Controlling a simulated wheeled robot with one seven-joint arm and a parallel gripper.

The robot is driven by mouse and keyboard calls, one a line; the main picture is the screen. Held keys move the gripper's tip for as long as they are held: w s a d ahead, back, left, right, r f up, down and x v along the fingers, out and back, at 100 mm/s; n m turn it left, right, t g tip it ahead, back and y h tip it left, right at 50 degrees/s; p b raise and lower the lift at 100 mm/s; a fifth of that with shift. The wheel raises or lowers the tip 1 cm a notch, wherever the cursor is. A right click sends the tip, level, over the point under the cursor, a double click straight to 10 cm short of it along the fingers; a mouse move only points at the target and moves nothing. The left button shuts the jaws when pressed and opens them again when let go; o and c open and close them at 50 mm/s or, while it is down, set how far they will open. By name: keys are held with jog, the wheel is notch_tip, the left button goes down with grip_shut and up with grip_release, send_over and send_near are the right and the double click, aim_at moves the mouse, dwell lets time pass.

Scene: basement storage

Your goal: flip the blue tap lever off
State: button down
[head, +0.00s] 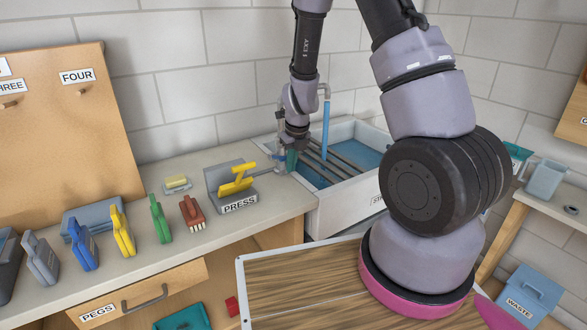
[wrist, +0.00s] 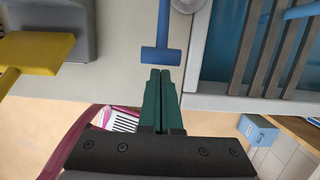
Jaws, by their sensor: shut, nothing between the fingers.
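In the head view my gripper (head: 291,160) is at the sink's left rim, and the lever is mostly hidden there. The grey tap spout (head: 324,88) arches over the sink, with a blue column of water (head: 326,128) under it.
The sink (head: 345,202) with dark slats across it lies right of my gripper. A grey press with a yellow handle (head: 236,185) stands close on the left. Several clips and a brush (head: 191,212) line the counter further left. A wooden-topped surface (head: 300,290) is in front.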

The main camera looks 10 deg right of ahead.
jog(key=shift+w+a+r, duration=0.2)
jog(key=shift+w+r, duration=0.3)
jog(key=shift+r, duration=0.2)
jog(key=shift+w+r+g, duration=0.2)
jog(key=shift+r+g, duration=0.2)
jog(key=shift+r, duration=0.05)
jog(key=shift+w+a+r+g+h, duration=0.25)
jog(key=shift+w+r+g+h, duration=0.3)
jog(key=shift+r+g, duration=0.35)
jog(key=shift+w+a+r, duration=0.1)
jog(key=shift+w+r, duration=0.05)
jog(key=shift+r, duration=0.1)
jog(key=w+r, duration=0.1)
jog(key=w+a+r, duration=0.1)
jog(key=w+r, duration=0.1)
jog(key=shift+w, duration=0.1)
jog(key=shift+w+a+r, duration=0.15)
jog(key=shift+w+r, duration=0.1)
jog(key=shift+w, duration=0.3)
jog(key=shift+w+a+r, duration=0.15)
jog(key=shift+w+r, duration=0.05)
jog(key=shift+w, duration=0.3)
jog(key=shift+d, duration=0.1)
